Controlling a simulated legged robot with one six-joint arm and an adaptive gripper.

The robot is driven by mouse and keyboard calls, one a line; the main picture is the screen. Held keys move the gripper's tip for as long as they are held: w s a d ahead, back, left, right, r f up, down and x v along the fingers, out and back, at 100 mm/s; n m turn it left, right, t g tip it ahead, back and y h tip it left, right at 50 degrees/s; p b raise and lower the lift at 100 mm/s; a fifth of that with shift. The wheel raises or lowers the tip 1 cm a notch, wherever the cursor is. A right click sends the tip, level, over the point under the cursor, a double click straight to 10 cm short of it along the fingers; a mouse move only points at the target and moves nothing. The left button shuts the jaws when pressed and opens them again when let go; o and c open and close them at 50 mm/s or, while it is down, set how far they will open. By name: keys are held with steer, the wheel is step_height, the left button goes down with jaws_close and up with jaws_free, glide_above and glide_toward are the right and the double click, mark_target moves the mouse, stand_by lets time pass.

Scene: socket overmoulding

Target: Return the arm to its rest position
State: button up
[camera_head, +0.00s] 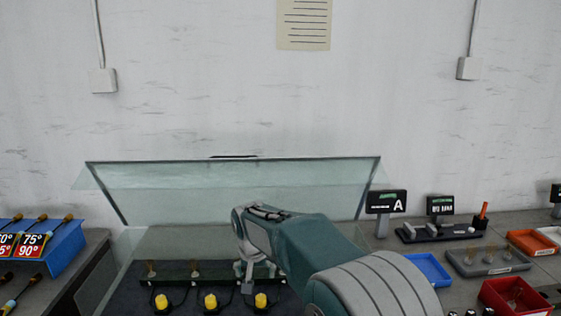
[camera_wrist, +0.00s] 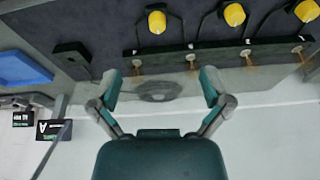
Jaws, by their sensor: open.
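My arm reaches forward from the lower right in the head view. Below and beyond the fingers are a dark rail (camera_wrist: 220,56) with small brass-coloured pins and several yellow caps (camera_wrist: 157,20). In the head view the yellow caps (camera_head: 210,300) stand in front of the rail (camera_head: 190,272). My arm hides part of the bench on the right.
A tilted glass guard (camera_head: 235,190) stands at the back. An "A" sign (camera_head: 386,203), a blue tray (camera_head: 429,269), a grey pin block (camera_head: 487,262) and a red bin (camera_head: 514,297) are to the right. A blue rack (camera_head: 42,250) is at left. The space above is clear.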

steer(key=s+d+r+t, duration=0.1)
steer(key=s+d+r, duration=0.4)
steer(key=s+d, duration=0.25)
steer(key=s+d+r, duration=0.6)
steer(key=s+d, duration=0.1)
steer(key=s, duration=0.1)
steer(key=s+d+f, duration=0.1)
steer(key=s+d, duration=0.2)
steer(key=s, duration=0.5)
steer(key=s+d+f+t, duration=0.1)
steer(key=s+d, duration=0.3)
steer(key=s, duration=0.4)
steer(key=shift+f+t, duration=0.3)
steer(key=shift+f, duration=0.35)
steer(key=shift+d, duration=0.1)
steer(key=shift+c, duration=0.4)
